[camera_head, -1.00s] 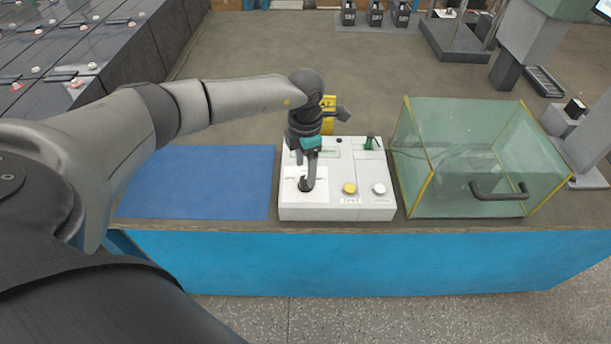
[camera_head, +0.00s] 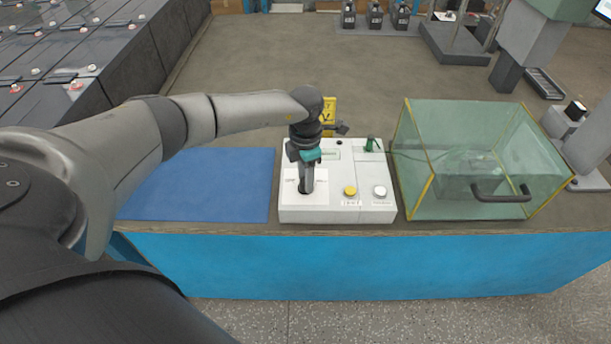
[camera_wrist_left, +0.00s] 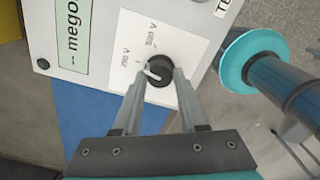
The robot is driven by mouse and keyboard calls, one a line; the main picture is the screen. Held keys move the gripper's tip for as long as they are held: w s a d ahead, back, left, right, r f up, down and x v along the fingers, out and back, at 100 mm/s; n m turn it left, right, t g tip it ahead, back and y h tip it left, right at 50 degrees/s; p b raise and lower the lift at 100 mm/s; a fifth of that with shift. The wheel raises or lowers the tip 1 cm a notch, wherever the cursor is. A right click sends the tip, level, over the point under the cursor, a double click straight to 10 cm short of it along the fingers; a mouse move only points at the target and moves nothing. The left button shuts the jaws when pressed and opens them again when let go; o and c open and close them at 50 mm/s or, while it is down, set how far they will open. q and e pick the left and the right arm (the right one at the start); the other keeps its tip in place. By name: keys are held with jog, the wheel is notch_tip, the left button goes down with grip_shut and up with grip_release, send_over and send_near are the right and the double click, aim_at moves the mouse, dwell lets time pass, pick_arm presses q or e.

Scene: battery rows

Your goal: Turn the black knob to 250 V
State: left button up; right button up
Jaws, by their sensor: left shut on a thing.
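The black knob (camera_wrist_left: 159,72) sits on a white dial plate (camera_wrist_left: 182,55) marked 250 V and 500 V in the left wrist view. A light pointer mark shows on its side toward the 250 V label; its exact setting is unclear. The plate is on the front left of the white tester box (camera_head: 335,215), beside a "megohm" display (camera_wrist_left: 72,30). My left gripper (camera_wrist_left: 161,80) is shut on the knob from above, one finger on each side. In the head view my left gripper (camera_head: 306,188) hides the knob. My right gripper is not in view.
A yellow button (camera_head: 350,190) and a white button (camera_head: 380,191) are right of the knob. A green lever (camera_head: 371,144) stands behind them. A clear case (camera_head: 450,125) with a dark handle is at right. A blue mat (camera_head: 215,185) lies flat at left.

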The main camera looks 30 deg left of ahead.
pick_arm(q)
grip_shut()
jog(key=shift+r+n+p, duration=0.1)
jog(key=shift+n+p, duration=0.25)
jog(key=shift+n, duration=0.65)
jog(key=o, duration=0.8)
grip_release()
notch_tip(320, 180, up, 15)
jog(key=p, duration=0.2)
